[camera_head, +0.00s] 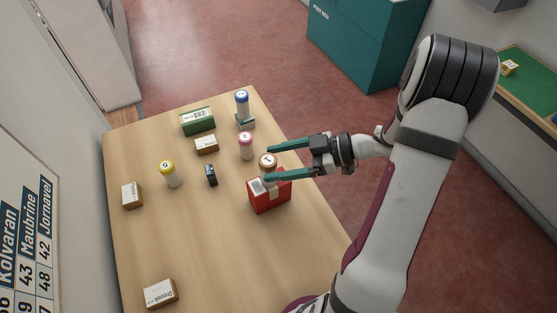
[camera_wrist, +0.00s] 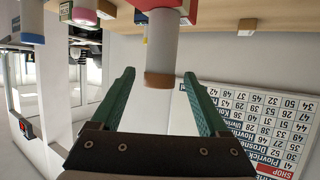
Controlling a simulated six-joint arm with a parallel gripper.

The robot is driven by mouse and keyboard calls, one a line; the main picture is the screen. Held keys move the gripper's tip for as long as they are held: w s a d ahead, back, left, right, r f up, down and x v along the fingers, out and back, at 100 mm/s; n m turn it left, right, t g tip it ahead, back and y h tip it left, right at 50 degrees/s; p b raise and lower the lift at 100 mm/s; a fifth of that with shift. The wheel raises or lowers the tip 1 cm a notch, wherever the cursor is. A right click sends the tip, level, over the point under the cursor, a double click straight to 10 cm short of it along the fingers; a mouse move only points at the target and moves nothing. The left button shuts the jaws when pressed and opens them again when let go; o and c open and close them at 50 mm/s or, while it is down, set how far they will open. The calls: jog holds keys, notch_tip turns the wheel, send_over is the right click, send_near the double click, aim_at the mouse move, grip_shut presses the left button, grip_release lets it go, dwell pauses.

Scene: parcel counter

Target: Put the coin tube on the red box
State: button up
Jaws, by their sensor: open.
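A coin tube with a brown cap marked 1 (camera_head: 268,160) appears to stand upright on the red box (camera_head: 270,200) in the head view; a finger partly hides its base. My gripper (camera_head: 269,164) is open, with one finger on each side of this tube. In the wrist view, which is upside down, the tube (camera_wrist: 162,45) reaches in between the spread fingers (camera_wrist: 163,88), with visible space on both sides. Part of the red box (camera_wrist: 208,13) shows at the top edge there.
Other tubes stand nearby: pink-capped (camera_head: 246,147), yellow-capped (camera_head: 169,174) and blue-capped (camera_head: 242,105). A green parcel (camera_head: 198,121), small cartons (camera_head: 132,195) and a dark device (camera_head: 211,175) lie left. The table's near middle (camera_head: 220,250) is clear.

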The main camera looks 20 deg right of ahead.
jog(key=v, duration=1.2)
jog(key=w+d+r+m+t+h, duration=0.1)
jog(key=w+r+m+t+h, duration=0.2)
jog(key=w+r+m+h, duration=0.35)
jog(key=w+d+r+m+t+h, duration=0.2)
jog(key=w+r+m+h, duration=0.25)
jog(key=w+h, duration=0.4)
jog(key=s+a+f+m+g+y, duration=0.1)
jog(key=s+a+f+m+g, duration=0.1)
jog(key=s+a, duration=0.6)
jog(key=s+a+f+m+g+y, duration=0.2)
jog(key=s+a+g, duration=0.3)
jog(key=s, duration=0.7)
jog(key=s+a+f+m+g+y, duration=0.2)
jog(key=s+a+f+g, duration=0.2)
jog(key=s+a, duration=0.5)
jog(key=shift+s+a+f+m+g, duration=0.3)
jog(key=shift+s+a+f+m, duration=0.1)
jog(key=shift+a, duration=0.45)
